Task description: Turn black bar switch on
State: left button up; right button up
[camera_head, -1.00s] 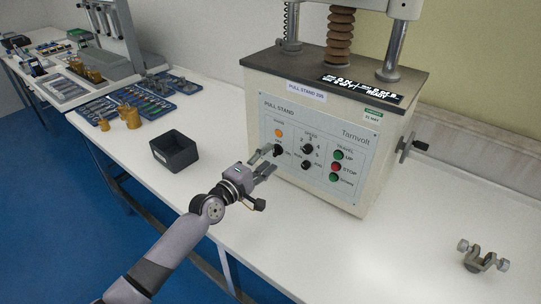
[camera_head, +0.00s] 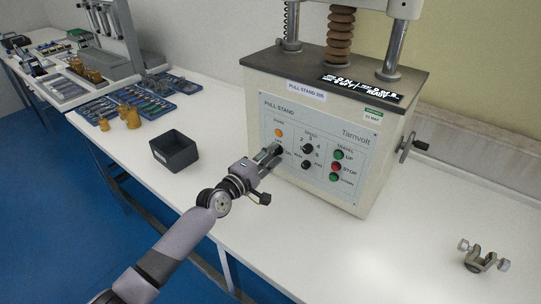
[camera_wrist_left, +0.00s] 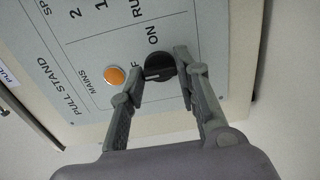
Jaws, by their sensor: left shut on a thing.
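The black bar switch (camera_wrist_left: 157,67) is a round black knob with a bar, on the pull stand's panel below the orange mains lamp. In the left wrist view, "ON" is printed beside it and another label is partly covered. My left gripper (camera_wrist_left: 160,72) has one finger on each side of the knob and is shut on it. In the head view, my left gripper (camera_head: 272,155) reaches the panel's lower left and largely hides the switch. The pull stand (camera_head: 400,150) is a cream machine with a dark top. My right gripper is not in view.
The orange lamp (camera_head: 278,132) sits just above the switch. Other black knobs (camera_head: 308,148) and the travel buttons (camera_head: 336,167) are to the right. A black bin (camera_head: 174,150) stands left of my arm. A metal clamp (camera_head: 482,258) lies at right on the white table.

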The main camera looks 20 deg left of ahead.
pick_arm(q)
jog(key=c, duration=0.4)
jog(key=shift+m, duration=0.3)
jog(key=m, duration=0.3)
jog(key=shift+m, duration=0.4)
jog(key=m, duration=0.3)
jog(key=shift+m, duration=0.3)
jog(key=m, duration=0.5)
jog(key=m+p, duration=0.1)
jog(key=m, duration=0.3)
jog(key=shift+m, duration=0.6)
